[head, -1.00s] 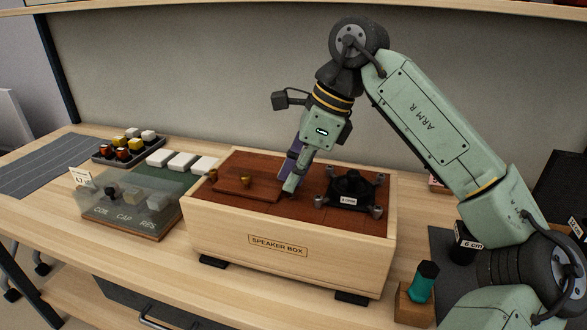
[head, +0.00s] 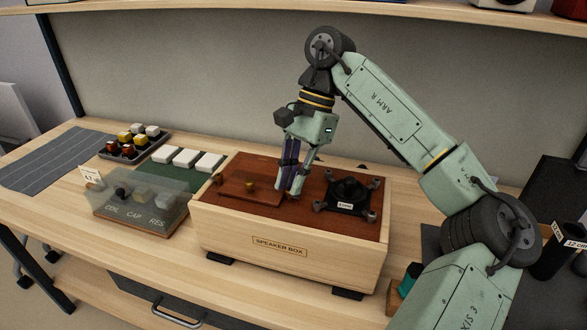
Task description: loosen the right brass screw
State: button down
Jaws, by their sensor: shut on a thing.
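My gripper (head: 289,194) points down onto the right end of the reddish-brown panel (head: 238,193) on top of the speaker box (head: 285,261). Its fingers are shut on what must be the right brass screw, which they hide. The left brass screw (head: 217,179) stands at the panel's left end. A brass knob (head: 250,186) stands at the middle of the panel.
A black speaker unit (head: 347,192) with several corner posts sits on the box just right of my gripper. A clear-covered tray (head: 140,202) stands left of the box. White blocks (head: 186,157) and a dark tray of coloured parts (head: 130,143) lie behind it.

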jog(key=shift+n+p, duration=0.35)
jog(key=shift+n, duration=0.15)
jog(key=c, duration=1.6)
grip_release()
jog(key=v, duration=1.2)
jog(key=shift+w+a, duration=0.15)
jog(key=shift+a, duration=0.05)
